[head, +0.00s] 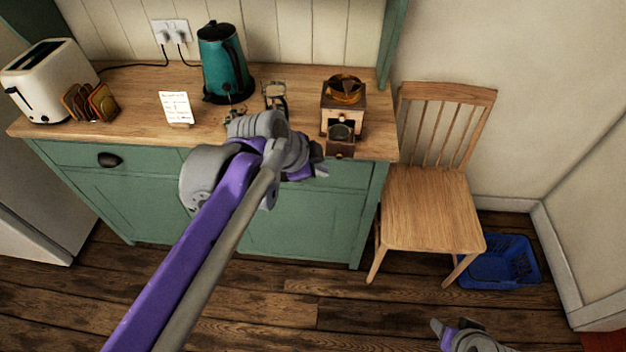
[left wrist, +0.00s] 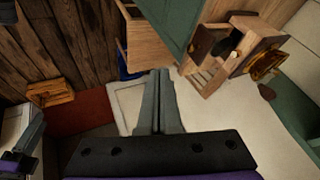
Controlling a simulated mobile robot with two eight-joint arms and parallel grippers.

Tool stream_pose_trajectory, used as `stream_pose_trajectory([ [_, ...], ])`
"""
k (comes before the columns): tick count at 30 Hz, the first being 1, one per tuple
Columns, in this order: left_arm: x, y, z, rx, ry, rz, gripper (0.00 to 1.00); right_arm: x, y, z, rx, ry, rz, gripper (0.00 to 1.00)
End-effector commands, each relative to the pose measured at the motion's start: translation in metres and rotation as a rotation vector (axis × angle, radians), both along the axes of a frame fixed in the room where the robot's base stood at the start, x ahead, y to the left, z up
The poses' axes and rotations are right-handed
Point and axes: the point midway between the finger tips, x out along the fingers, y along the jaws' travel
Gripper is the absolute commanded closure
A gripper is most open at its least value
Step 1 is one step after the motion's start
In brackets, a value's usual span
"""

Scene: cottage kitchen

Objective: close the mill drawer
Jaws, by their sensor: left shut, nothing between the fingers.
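The mill (head: 343,115) is a wooden box with a brass bowl on top, standing near the right front edge of the wooden counter. Its drawer (head: 341,148) is pulled out toward the counter's front edge. In the left wrist view, the mill (left wrist: 252,42) appears tilted at upper right with its drawer (left wrist: 204,76) sticking out. My left gripper (head: 321,166) is shut and empty, just left of and in front of the drawer, seemingly apart from it. Its closed fingers (left wrist: 157,100) point up in the left wrist view. My right gripper (head: 438,327) is low at the bottom edge, its jaws unclear.
A teal kettle (head: 222,62), a note card (head: 176,108), a toast rack (head: 92,102) and a toaster (head: 45,80) stand on the counter (head: 135,85). A wooden chair (head: 432,205) is close on the right, with a blue basket (head: 500,262) behind it.

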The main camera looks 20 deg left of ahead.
Motion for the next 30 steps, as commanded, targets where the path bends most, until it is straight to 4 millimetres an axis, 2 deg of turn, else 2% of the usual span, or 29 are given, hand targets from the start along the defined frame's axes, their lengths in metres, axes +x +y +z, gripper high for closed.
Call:
stream_pose_trajectory([
  [4,0.014,0.001,0.005,0.034,-0.033,-0.075,1.0,-0.001,0.0,-0.005,0.0,0.002,0.0,0.46],
  [8,0.021,-0.001,-0.002,0.04,-0.038,-0.087,1.0,-0.001,0.0,-0.006,0.0,0.002,0.0,0.46],
  [22,0.072,-0.023,-0.077,0.039,-0.036,-0.086,1.0,-0.003,0.0,-0.017,0.0,0.007,0.0,0.46],
  [24,0.084,-0.018,-0.073,0.039,-0.037,-0.082,1.0,-0.003,0.0,-0.015,0.0,0.006,0.0,0.46],
  [30,0.104,-0.012,-0.073,0.039,-0.036,-0.083,1.0,-0.002,0.0,-0.013,0.0,0.005,0.0,0.46],
])
